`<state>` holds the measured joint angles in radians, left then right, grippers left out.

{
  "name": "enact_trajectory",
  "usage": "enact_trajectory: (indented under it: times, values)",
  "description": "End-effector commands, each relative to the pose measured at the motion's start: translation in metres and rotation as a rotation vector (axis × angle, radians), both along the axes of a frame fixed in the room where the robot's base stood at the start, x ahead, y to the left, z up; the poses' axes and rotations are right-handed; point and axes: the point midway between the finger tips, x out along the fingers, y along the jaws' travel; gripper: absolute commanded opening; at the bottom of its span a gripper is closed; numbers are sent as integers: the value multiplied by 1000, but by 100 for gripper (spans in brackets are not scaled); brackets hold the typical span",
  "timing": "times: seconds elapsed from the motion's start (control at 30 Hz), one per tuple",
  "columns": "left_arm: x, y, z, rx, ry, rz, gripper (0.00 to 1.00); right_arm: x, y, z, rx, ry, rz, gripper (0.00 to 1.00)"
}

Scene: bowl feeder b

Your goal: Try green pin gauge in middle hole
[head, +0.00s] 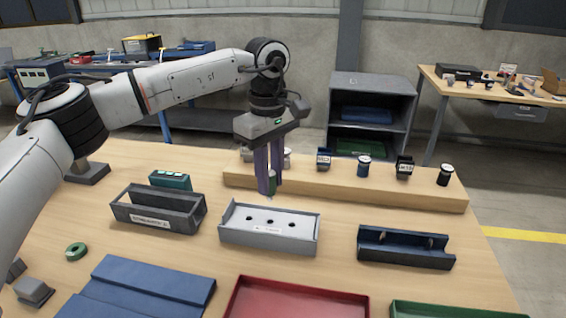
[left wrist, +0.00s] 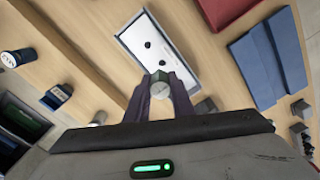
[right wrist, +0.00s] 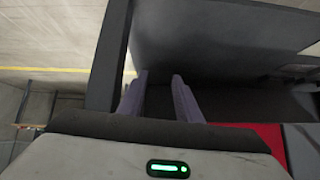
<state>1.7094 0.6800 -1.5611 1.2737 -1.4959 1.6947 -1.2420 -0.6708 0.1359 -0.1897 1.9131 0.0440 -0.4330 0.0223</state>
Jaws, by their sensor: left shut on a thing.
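My left gripper (head: 268,190) points down and is shut on the green pin gauge (head: 272,184), whose dark green side shows between the fingertips. In the left wrist view the gauge's round grey end (left wrist: 162,88) shows between the fingers. The grey gauge block (head: 268,239) has a white top with three dark holes in a row, the middle hole (head: 270,222) among them. The gauge is above and behind the block, apart from it. My right gripper (right wrist: 158,80) shows only in the right wrist view, with its fingers apart and nothing between them.
A wooden rack (head: 340,188) with several gauges stands behind the block. A dark grey tray (head: 158,212) is at left, a dark blue cradle (head: 405,250) at right. A red tray (head: 295,300) and blue mat (head: 140,290) lie in front. A green ring (head: 75,251) lies far left.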

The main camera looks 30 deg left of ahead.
Motion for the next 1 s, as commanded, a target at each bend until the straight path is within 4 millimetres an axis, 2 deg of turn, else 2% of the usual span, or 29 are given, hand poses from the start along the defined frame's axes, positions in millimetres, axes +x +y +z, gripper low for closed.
enact_trajectory:
  times: [0.13, 0.47, 1.0]
  values:
    - [0, 0, 0, 0, 0, 0, 0, -12, 0, -7, -2, 27, 1, 31]
    - [-1, -2, 3, -1, 0, -1, 0, -14, 0, -3, -2, 32, 2, 31]
    - [-1, -2, -49, -1, -1, 1, 0, -8, 1, -27, -1, 18, 1, 31]
